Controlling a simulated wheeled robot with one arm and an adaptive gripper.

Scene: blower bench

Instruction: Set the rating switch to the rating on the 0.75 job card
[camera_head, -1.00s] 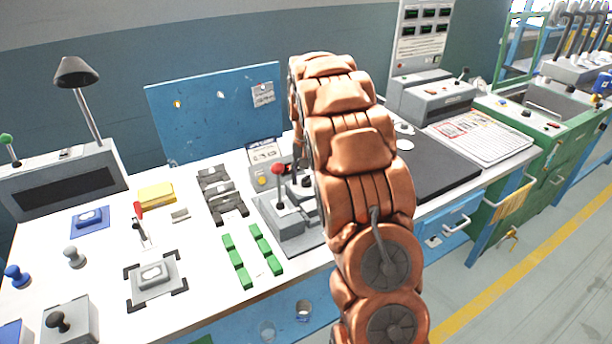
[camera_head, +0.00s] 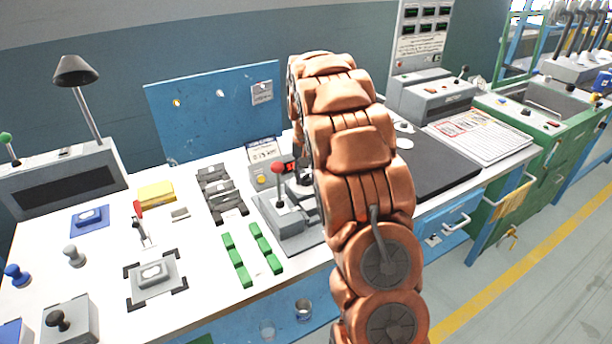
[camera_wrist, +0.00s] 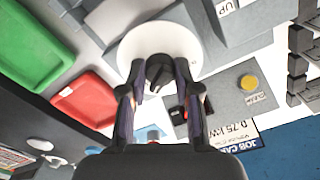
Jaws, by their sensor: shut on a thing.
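The rating switch shows in the wrist view as a black round knob (camera_wrist: 163,70) with a pale pointer mark, on a white dial plate (camera_wrist: 135,45). My gripper (camera_wrist: 158,88) is shut on this knob, one finger on each side. The dial's markings cannot be read here. The job card (camera_wrist: 232,122) lies near the right finger and reads "0.75 kW"; in the head view it stands at the back of the bench (camera_head: 263,150). My arm hides the gripper and the switch in the head view.
A grey box with a yellow button (camera_wrist: 249,82) is beside the dial. Red (camera_wrist: 88,100) and green (camera_wrist: 35,50) trays lie at the left in the wrist view. A red-knobbed lever (camera_head: 279,185) stands left of my arm. Green blocks (camera_head: 235,262) lie in front.

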